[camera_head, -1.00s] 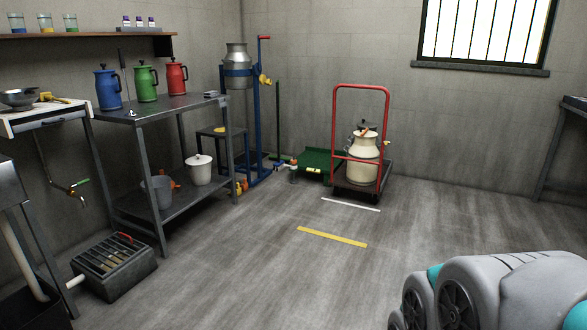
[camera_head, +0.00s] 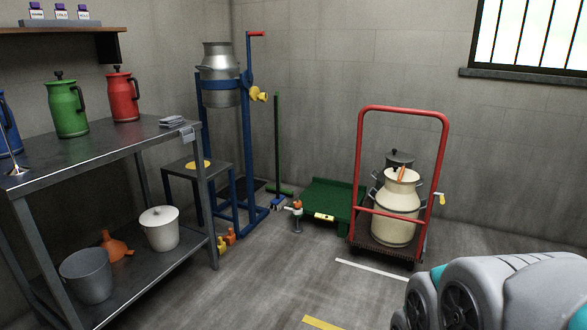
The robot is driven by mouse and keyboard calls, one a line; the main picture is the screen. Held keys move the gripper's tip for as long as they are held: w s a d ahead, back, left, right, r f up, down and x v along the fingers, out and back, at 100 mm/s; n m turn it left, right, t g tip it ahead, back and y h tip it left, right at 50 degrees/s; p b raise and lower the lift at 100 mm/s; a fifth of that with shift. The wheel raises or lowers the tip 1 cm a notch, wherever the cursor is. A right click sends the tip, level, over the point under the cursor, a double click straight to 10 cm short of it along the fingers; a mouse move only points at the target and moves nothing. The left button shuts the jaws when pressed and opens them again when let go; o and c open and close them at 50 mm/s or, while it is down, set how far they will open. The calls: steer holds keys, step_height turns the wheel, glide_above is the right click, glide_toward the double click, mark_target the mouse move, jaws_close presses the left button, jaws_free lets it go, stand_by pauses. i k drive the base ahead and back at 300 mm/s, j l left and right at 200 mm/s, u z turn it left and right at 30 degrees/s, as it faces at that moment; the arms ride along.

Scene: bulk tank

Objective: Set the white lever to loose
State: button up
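I cannot make out a white lever for certain. A small post-like fitting (camera_head: 297,215) with an orange and pale top stands on the floor left of the trolley. My gripper is not in view; only a grey and teal part of my own body shows at lower right.
A steel table (camera_head: 105,150) with green (camera_head: 68,108) and red (camera_head: 122,95) jugs stands at left. A blue stand (camera_head: 250,165) holds a metal can (camera_head: 220,75). A green platform (camera_head: 332,198) lies beside the trolley. The floor in front (camera_head: 270,280) is clear.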

mark_target(296, 212)
steer(key=i+l, duration=0.1)
steer(key=i, duration=2.2)
steer(key=i+u, duration=0.3)
steer(key=i, duration=0.3)
steer(key=i+l+u, duration=0.3)
steer(key=i, duration=0.3)
